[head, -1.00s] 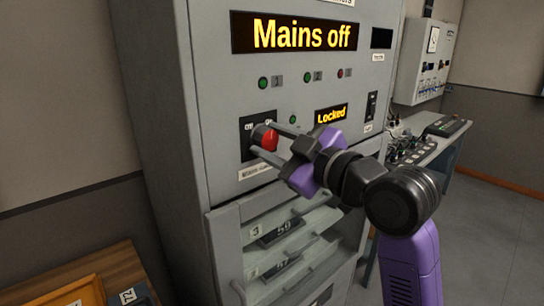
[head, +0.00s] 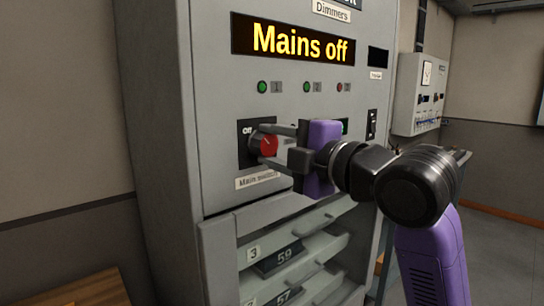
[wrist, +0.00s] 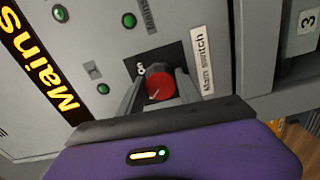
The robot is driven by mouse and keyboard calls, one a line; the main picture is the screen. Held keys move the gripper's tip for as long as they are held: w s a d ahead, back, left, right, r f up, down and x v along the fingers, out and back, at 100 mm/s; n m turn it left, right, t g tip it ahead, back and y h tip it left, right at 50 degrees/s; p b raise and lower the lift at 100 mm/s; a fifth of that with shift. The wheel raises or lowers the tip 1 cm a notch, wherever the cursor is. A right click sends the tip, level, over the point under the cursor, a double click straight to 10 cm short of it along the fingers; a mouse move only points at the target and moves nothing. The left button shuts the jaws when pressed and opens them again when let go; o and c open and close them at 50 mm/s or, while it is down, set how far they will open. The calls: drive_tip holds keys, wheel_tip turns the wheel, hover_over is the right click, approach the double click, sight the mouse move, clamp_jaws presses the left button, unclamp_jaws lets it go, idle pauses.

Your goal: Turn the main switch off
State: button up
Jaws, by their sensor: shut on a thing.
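The main switch is a red round knob (head: 266,145) on a black plate, with a "Main switch" label below it. It also shows in the wrist view (wrist: 160,86), with a pale mark on its face. My gripper (head: 268,146) reaches it from the right, one finger above and one below, and is shut on the knob. In the wrist view its fingers (wrist: 160,92) flank the knob. The large display (head: 300,42) above reads "Mains off" in yellow. My gripper hides part of the panel right of the knob.
Green lamps (head: 262,87) and a red lamp (head: 340,87) sit above the knob. Below are trays (head: 290,250) with numbered dark modules. A wooden surface (head: 90,290) stands at lower left, and a grey wall box (head: 420,95) hangs at right.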

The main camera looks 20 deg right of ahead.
drive_tip(key=shift+f+n+b, duration=0.1)
drive_tip(key=shift+n+b, duration=0.2)
drive_tip(key=shift+n, duration=0.3)
drive_tip(key=o, duration=1.4)
drive_tip(key=shift+c, duration=0.2)
drive_tip(key=v, duration=0.7)
drive_tip(key=shift+s+b, duration=0.35)
drive_tip(key=shift+s, duration=0.05)
